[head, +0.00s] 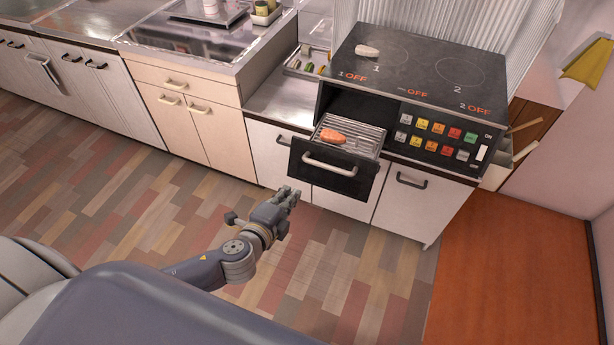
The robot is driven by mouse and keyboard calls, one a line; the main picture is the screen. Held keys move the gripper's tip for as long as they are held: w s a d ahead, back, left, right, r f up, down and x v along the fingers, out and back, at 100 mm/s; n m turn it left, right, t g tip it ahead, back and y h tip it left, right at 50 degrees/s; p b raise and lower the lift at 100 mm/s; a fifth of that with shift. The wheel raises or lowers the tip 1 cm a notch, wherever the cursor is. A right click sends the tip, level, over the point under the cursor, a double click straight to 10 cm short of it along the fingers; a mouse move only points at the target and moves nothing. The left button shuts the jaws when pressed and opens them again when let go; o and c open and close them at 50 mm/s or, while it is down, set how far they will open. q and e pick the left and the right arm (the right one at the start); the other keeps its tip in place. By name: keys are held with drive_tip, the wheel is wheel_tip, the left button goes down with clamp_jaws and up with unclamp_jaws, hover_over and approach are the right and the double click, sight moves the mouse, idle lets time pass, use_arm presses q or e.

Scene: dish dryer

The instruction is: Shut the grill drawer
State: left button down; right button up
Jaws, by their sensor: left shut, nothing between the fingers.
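The grill drawer (329,176) is pulled out from the front of the black stove (420,80). It has a black front with a light bar handle (328,165). A wire rack (366,141) inside it carries an orange piece of food (333,136), perhaps salmon. My left gripper (291,194) is shut and empty, in front of the drawer and to its lower left in the picture. It seems apart from the drawer front. My right gripper is out of view.
White cabinets (344,204) stand below the stove. The wooden floor (120,210) in front is clear. An orange-brown surface (510,270) lies at the right. A pale item (367,51) lies on the cooktop.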

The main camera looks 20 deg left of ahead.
sight(311, 168)
use_arm(q)
drive_tip(key=x, duration=1.1)
drive_tip(key=shift+w+f, duration=0.15)
drive_tip(key=shift+w+d+f, duration=0.1)
drive_tip(key=shift+w+f, duration=0.15)
drive_tip(key=shift+w, duration=0.35)
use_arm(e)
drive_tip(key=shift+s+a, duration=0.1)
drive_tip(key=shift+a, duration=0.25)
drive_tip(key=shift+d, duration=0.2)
use_arm(q)
drive_tip(key=shift+w, duration=0.1)
